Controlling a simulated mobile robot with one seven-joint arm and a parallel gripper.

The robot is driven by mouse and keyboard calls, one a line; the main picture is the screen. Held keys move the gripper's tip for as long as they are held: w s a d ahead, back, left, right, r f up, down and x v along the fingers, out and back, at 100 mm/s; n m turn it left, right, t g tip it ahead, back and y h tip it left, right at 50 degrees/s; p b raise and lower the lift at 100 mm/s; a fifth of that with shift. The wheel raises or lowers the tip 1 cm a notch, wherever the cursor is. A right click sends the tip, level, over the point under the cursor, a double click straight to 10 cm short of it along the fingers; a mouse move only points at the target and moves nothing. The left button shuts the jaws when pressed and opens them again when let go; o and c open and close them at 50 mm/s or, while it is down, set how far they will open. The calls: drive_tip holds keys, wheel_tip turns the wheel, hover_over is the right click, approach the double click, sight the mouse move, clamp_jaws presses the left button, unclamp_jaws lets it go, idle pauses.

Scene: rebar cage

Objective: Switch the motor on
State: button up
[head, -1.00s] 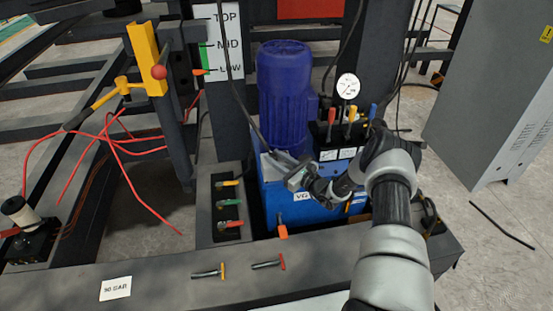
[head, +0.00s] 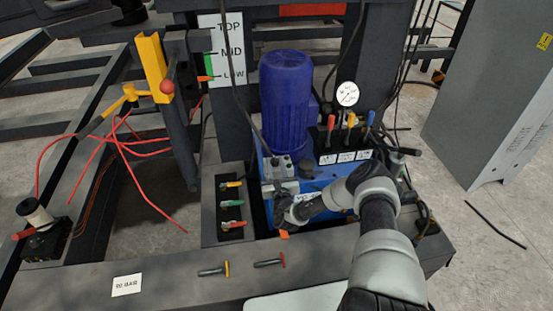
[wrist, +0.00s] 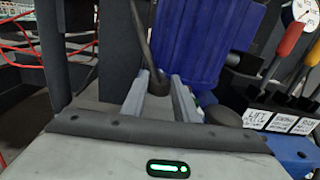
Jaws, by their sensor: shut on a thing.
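The motor (head: 287,105) is a blue ribbed cylinder standing on a blue power unit (head: 313,182). A small grey box (head: 279,166) with knobs sits at its lower left, with a black cable running down to it. My gripper (head: 279,190) is just in front of this box. In the wrist view, the motor (wrist: 205,45) rises behind my fingers (wrist: 161,76). The fingers are close on a small dark part at the cable's lower end; its exact shape is hidden. A small green spot shows beside the right finger.
Red, yellow and blue levers (head: 350,121) and a gauge (head: 347,94) are to the right. A panel of coloured handles (head: 231,207) stands left of the unit. Two loose handles (head: 213,270) lie on the front beam. A grey cabinet (head: 490,95) stands far right.

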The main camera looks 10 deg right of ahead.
drive_tip(key=m+h, duration=0.2)
drive_tip(key=h, duration=0.1)
drive_tip(key=m+h, duration=0.1)
drive_tip(key=shift+a+f+g+h, duration=0.2)
drive_tip(key=shift+a+g+h, duration=0.1)
drive_tip(key=shift+g, duration=0.1)
drive_tip(key=h, duration=0.1)
drive_tip(key=m+g+h+b, duration=0.1)
drive_tip(key=m+h, duration=0.1)
drive_tip(key=shift+a+f+h+b, duration=0.15)
drive_tip(key=shift+f+h+b, duration=0.1)
drive_tip(key=shift+h+b, duration=0.1)
drive_tip(key=m+g+h+b, duration=0.1)
drive_tip(key=m+h+b, duration=0.1)
drive_tip(key=shift+w+a+g+b, duration=0.1)
drive_tip(key=shift+w+g+b, duration=0.05)
drive_tip(key=shift+g+b, duration=0.25)
drive_tip(key=shift+r+m+g+h+b, duration=0.25)
drive_tip(key=shift+m+g+h+b, duration=0.2)
drive_tip(key=shift+b, duration=0.15)
drive_tip(key=shift+w+r, duration=0.1)
drive_tip(key=o, duration=1.1)
drive_tip(key=shift+c, duration=0.2)
drive_tip(key=shift+a+r, duration=0.1)
